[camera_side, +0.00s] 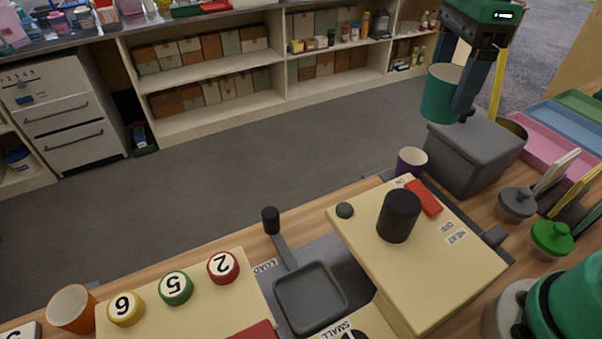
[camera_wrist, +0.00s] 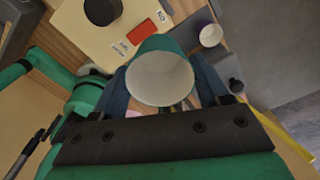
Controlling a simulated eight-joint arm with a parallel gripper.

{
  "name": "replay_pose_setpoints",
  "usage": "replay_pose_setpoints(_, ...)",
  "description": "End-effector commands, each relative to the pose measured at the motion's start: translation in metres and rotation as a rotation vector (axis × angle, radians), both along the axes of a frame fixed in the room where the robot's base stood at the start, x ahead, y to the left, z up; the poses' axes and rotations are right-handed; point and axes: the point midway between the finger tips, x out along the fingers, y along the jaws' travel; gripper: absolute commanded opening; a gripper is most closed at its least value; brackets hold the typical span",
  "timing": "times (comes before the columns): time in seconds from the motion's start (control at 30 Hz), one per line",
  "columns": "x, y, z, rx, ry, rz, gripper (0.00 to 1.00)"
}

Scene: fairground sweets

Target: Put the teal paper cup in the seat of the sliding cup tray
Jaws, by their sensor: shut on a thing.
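The teal paper cup (camera_side: 440,94) is upright in my gripper (camera_side: 466,98), held in the air above the grey box at the right of the side view. In the wrist view the cup (camera_wrist: 161,76) sits between the fingers of my gripper (camera_wrist: 163,88), with its white inside facing the camera. My gripper is shut on it. The sliding cup tray (camera_side: 310,297) is the dark grey square tray with a black-knobbed handle, at the lower middle of the side view beside the LOAD label. The tray looks empty. My gripper is well up and right of it.
A cream machine block (camera_side: 385,262) with a tall black knob (camera_side: 399,215) stands right of the tray. A purple cup (camera_side: 412,161) stands behind it, near the grey box (camera_side: 474,152). An orange cup (camera_side: 72,308) and numbered round buttons (camera_side: 176,288) are at the left.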

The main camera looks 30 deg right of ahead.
Motion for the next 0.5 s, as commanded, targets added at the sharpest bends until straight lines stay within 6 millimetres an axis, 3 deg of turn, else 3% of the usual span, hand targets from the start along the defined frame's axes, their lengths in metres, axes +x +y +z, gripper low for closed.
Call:
replay_pose_setpoints(0.03, 0.002, 0.02, 0.002, 0.0, 0.0, 0.091, 0.19)
replay_pose_setpoints(0.3, -0.01, 0.119, 0.007, -0.001, -0.002, 0.521, 0.19)
replay_pose_setpoints(0.5, -0.032, 0.17, 0.009, -0.001, -0.003, 0.744, 0.19)
